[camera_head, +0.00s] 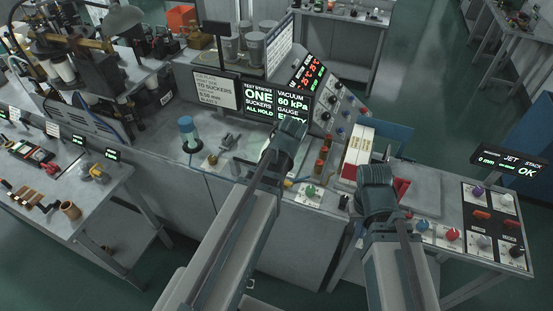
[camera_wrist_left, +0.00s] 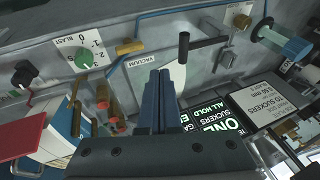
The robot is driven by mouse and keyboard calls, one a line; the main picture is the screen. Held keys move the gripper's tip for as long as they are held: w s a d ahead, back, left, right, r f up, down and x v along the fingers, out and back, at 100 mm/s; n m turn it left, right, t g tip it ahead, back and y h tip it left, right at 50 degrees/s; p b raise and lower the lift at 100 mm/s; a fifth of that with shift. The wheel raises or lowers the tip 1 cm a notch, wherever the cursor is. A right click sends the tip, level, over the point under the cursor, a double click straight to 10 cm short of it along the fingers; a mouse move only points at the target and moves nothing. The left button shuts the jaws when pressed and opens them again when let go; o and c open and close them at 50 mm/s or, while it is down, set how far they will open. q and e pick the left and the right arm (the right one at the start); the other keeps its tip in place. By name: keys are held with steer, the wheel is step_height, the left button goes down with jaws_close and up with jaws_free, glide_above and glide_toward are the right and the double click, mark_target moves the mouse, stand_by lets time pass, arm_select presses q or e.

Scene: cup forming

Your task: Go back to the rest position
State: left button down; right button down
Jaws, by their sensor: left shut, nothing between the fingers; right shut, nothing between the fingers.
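My left arm reaches up the middle of the head view, its dark end in front of the bench with the lit black screens (camera_head: 275,102). In the left wrist view my left gripper (camera_wrist_left: 160,80) shows its two dark blue fingers together, with nothing between them. They point toward the bench panel, near a dark lever (camera_wrist_left: 184,45); I cannot tell the distance.
A blue-topped cylinder (camera_head: 188,130) stands on the middle bench. A control panel (camera_head: 488,225) with knobs and an "OK" display (camera_head: 510,162) is at the right. A bench with tools (camera_head: 45,180) is at the left. Green floor (camera_head: 435,110) lies open behind the right side.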

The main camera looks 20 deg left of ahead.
stand_by(0.5)
arm_select(q)
steer(key=s+d+f+m+g+h+b, duration=0.2)
steer(key=s+d+f+m+g+b, duration=0.1)
steer(key=s+d+f+b, duration=1)
steer(key=s+d+f, duration=0.1)
steer(key=d+f, duration=0.1)
steer(key=d, duration=0.3)
steer(key=shift+s+f+m+g+b, duration=0.2)
steer(key=shift+m+g+b, duration=0.1)
stand_by(1.2)
